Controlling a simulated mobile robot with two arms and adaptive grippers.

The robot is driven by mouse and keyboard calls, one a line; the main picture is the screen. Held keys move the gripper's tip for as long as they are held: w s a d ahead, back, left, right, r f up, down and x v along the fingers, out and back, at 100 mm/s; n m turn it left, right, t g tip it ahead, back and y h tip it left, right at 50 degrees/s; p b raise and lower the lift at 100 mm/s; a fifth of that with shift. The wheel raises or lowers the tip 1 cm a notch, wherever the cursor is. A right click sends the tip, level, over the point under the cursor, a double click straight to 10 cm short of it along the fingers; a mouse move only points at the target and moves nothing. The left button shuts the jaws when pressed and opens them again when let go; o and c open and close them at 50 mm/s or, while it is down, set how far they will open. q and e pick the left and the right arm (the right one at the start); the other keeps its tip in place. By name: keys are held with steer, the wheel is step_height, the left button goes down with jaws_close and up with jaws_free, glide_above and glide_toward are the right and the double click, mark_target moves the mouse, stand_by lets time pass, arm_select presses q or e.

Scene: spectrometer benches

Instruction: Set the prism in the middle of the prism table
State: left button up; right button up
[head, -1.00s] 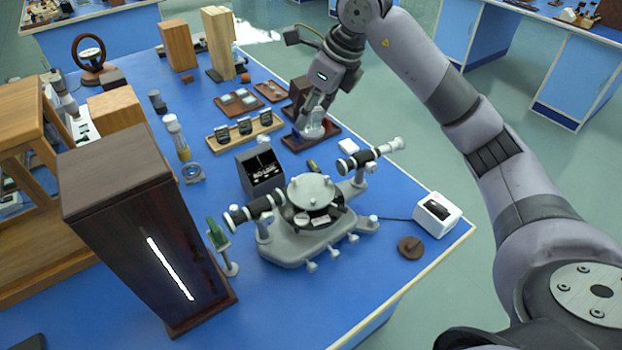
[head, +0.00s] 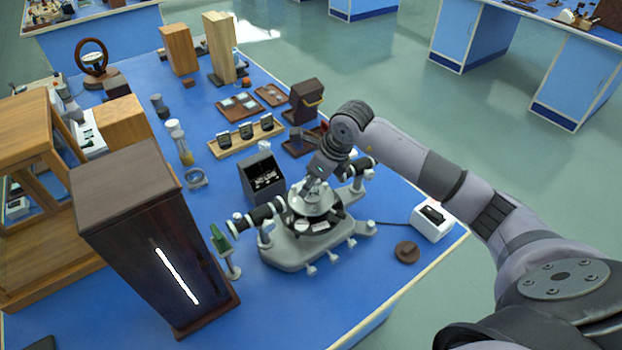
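The spectrometer (head: 290,252) stands on the blue bench with its round grey prism table (head: 312,204) at its middle. My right arm reaches in from the right, and my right gripper (head: 313,188) points down right over the prism table. Its fingertips are small and partly hidden, so I cannot tell whether they are open or shut. I cannot make out the prism clearly; any prism between the fingers or on the table is hidden or too small to tell. My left gripper is not in view.
The telescope tube (head: 255,217) and the far tube sit close to the gripper. A tall dark lamp housing (head: 140,230) with a lit slit stands at left. An open dark box (head: 262,177), a brown case (head: 304,100) and a white unit (head: 432,222) are around.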

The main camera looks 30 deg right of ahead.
steer(key=o, duration=0.7)
steer(key=shift+f, duration=0.15)
steer(key=o, duration=0.5)
steer(key=shift+r, duration=0.3)
steer(key=shift+d+r, duration=0.1)
steer(key=shift+r, duration=0.25)
steer(key=b+v, duration=0.2)
steer(key=v, duration=0.9)
steer(key=shift+s+b, duration=0.2)
steer(key=shift+b, duration=0.15)
steer(key=shift+f, duration=0.1)
